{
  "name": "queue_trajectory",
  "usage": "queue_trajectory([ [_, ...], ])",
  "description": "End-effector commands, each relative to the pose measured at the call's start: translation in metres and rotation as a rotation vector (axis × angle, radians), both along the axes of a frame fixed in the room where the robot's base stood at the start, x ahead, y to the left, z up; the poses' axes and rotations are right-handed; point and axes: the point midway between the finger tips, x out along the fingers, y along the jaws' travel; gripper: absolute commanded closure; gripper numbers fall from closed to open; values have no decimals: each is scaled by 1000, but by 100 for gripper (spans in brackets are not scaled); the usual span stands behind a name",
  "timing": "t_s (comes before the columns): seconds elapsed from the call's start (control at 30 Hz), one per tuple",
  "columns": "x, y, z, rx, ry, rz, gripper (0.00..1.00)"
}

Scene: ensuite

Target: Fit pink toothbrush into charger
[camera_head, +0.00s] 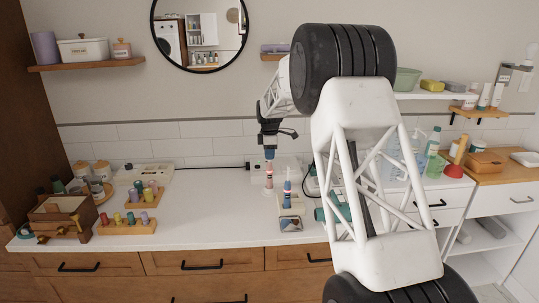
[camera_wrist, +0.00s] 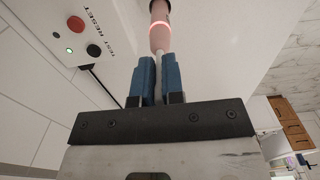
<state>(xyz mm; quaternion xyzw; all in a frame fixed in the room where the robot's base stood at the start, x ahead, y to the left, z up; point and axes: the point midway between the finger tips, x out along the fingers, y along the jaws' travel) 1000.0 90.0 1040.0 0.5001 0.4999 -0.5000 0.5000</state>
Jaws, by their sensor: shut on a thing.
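The pink toothbrush (camera_head: 269,174) hangs upright below my gripper (camera_head: 269,154) in the head view, over the white counter. In the wrist view, the pink toothbrush (camera_wrist: 160,30) has a glowing ring on its handle, and its slim pale neck runs between the blue fingers of my gripper (camera_wrist: 158,75). The fingers are shut on that neck. A white charger stand (camera_head: 291,206) is just right of the pink toothbrush, with a blue-lit toothbrush (camera_head: 287,187) upright at it. Whether the pink toothbrush's lower end touches anything is too small to tell.
A white box with red and black buttons (camera_wrist: 80,35) is beside the toothbrush in the wrist view. Wooden racks with colored pegs (camera_head: 128,224) and an open wooden box (camera_head: 62,210) stand left. Bottles (camera_head: 432,145) stand right. The counter (camera_head: 205,215) between is clear.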

Motion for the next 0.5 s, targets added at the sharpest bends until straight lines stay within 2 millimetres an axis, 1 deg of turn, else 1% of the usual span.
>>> queue_trajectory([
  [0.37, 0, 0, -2, 0, 0, 0, 100],
  [0.4, 0, 0, -3, 0, 0, 0, 88],
  [0.47, 0, 0, -2, 0, 0, 0, 79],
  [0.5, 0, 0, -2, 0, 0, 0, 73],
])
